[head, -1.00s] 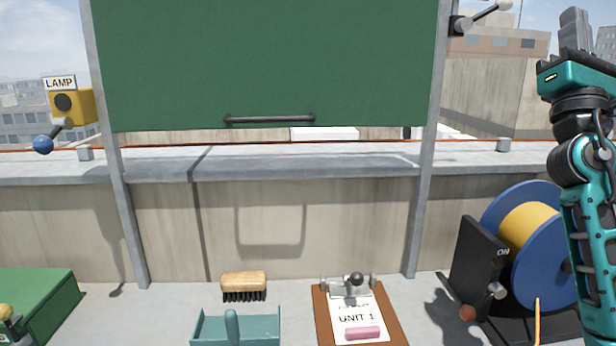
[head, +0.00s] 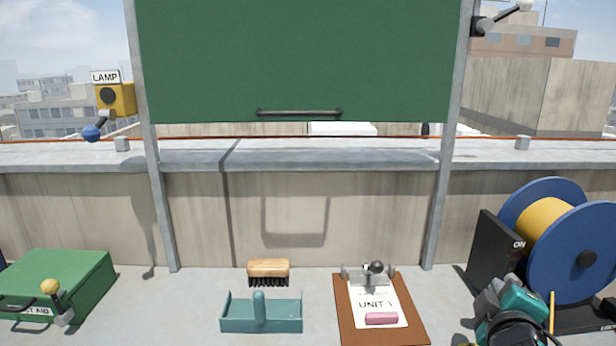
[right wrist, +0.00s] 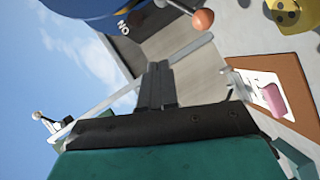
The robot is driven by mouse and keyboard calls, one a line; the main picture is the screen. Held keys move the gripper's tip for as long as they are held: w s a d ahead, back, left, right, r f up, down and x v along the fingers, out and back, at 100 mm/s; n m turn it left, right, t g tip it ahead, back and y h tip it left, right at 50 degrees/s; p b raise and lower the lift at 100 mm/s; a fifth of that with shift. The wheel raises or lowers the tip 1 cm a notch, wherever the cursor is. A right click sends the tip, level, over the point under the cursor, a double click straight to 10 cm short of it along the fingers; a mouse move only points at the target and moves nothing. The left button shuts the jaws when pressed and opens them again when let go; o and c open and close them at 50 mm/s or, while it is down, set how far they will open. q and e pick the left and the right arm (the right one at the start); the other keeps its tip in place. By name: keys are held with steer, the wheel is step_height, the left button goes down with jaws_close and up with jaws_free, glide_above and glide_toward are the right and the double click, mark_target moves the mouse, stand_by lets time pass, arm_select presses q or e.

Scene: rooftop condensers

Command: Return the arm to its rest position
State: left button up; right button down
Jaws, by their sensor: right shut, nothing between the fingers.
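My right gripper (head: 496,297) is low at the right of the head view, in front of the cable reel's stand. Its fingers are shut together with nothing between them, as the right wrist view (right wrist: 157,85) also shows. They are clear of the clipboard (head: 348,318) to their left. Whether the gripper touches the reel stand cannot be told from the head view. My left gripper is in neither current view.
The blue reel (head: 602,234) stands at the right beside a black ON panel (head: 486,250). A brush (head: 268,268), a teal tray (head: 284,325) and a green first-aid box (head: 62,270) stand on the surface. A green board (head: 300,55) hangs above.

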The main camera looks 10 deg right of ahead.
steer(key=s+a+f+m+g+y, duration=0.3)
steer(key=s+a+f+g+y, duration=0.15)
steer(key=s+a+f, duration=0.55)
steer(key=s+a+f+m+g+y, duration=0.35)
steer(key=s+a+f+g, duration=0.35)
steer(key=s, duration=0.5)
steer(key=w+a+f+n+t+y, duration=0.1)
steer(key=w+a+f+t+y, duration=0.1)
steer(key=w+f+t, duration=0.5)
steer(key=shift+w+f+t, duration=0.25)
steer(key=shift+f+t, duration=0.8)
steer(key=shift+f, duration=0.15)
steer(key=c, duration=1.9)
jaws_free()
steer(key=shift+n, duration=0.25)
